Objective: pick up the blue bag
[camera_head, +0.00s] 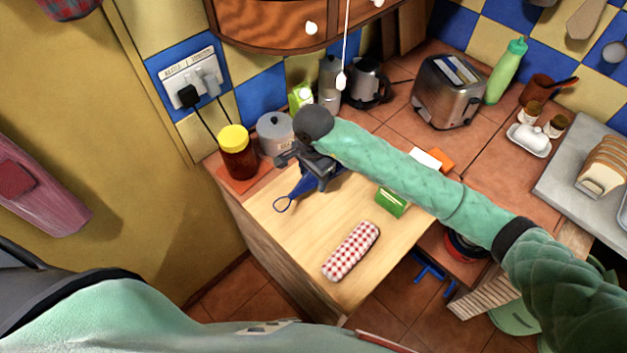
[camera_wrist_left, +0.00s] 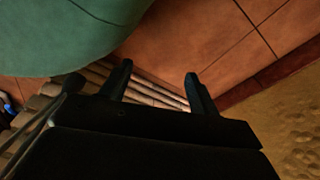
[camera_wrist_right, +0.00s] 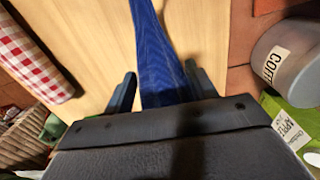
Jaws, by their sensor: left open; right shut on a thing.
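The blue bag (camera_head: 300,187) is at the left part of the light wooden board, with a thin loop at its lower left end. My right gripper (camera_head: 318,168) is over it from above and is shut on it. In the right wrist view, the blue bag (camera_wrist_right: 158,50) runs between the two fingers (camera_wrist_right: 160,78). The gripper hides part of the bag, and I cannot tell whether it is clear of the board. My left gripper (camera_wrist_left: 157,72) is open and empty, above the tiled floor in the left wrist view.
A red checked case (camera_head: 351,251) and a green box (camera_head: 392,202) lie on the board. A yellow-lidded jar (camera_head: 237,153) and a grey canister (camera_head: 275,132) stand close behind the bag. A toaster (camera_head: 449,91) stands farther right. The board's front is mostly bare.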

